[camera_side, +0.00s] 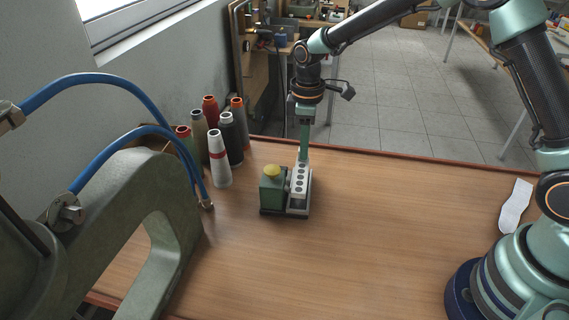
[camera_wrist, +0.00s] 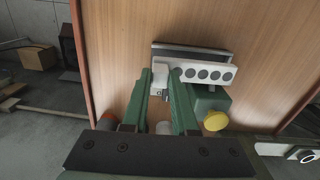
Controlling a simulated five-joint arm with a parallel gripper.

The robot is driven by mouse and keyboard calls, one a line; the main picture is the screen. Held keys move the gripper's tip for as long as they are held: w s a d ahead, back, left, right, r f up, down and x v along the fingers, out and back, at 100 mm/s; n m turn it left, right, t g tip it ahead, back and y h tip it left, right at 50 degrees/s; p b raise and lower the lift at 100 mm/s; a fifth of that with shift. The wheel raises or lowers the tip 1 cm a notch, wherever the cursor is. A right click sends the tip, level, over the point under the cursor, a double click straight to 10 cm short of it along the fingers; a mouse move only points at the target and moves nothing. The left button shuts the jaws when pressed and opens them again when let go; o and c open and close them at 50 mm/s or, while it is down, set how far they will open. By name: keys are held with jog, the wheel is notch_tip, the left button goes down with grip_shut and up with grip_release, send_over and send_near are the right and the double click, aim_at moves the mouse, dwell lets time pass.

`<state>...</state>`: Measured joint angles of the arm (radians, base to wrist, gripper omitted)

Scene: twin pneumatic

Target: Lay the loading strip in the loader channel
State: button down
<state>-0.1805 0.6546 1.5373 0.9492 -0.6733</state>
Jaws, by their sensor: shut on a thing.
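The loading strip (camera_side: 300,183) is pale with a row of several dark round spots. The loader (camera_side: 271,189) is a green block with a yellow knob on a dark base, standing on the table. My gripper (camera_side: 303,158) points down and is shut on the strip's far end. In the wrist view, the strip (camera_wrist: 205,73) runs right from between my fingertips (camera_wrist: 160,74). The strip lies over the base along the green block. It covers much of the channel (camera_wrist: 192,49), whose grey edge shows beside it. I cannot tell whether the strip touches the channel floor.
Several thread cones (camera_side: 219,158) stand left of the loader. A large green machine arm (camera_side: 168,215) with blue hoses is at the left front. A white sole-shaped piece (camera_side: 515,206) lies at the right. The table (camera_side: 385,225) between is clear.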

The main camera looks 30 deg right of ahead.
jog(key=shift+f, duration=1.8)
jog(key=shift+f, duration=0.1)
jog(key=c, duration=0.7)
grip_release()
notch_tip(320, 180, up, 12)
jog(key=shift+r, duration=0.1)
jog(key=s+d+r+m+t, duration=0.2)
jog(key=s+d+r+m, duration=0.25)
jog(key=s+r, duration=0.35)
jog(key=s+d+m+t, duration=0.3)
jog(key=s+d+m, duration=0.1)
jog(key=s, duration=0.6)
jog(key=shift+s+m+t, duration=0.15)
jog(key=shift+m+t, duration=0.15)
jog(key=shift+m, duration=0.35)
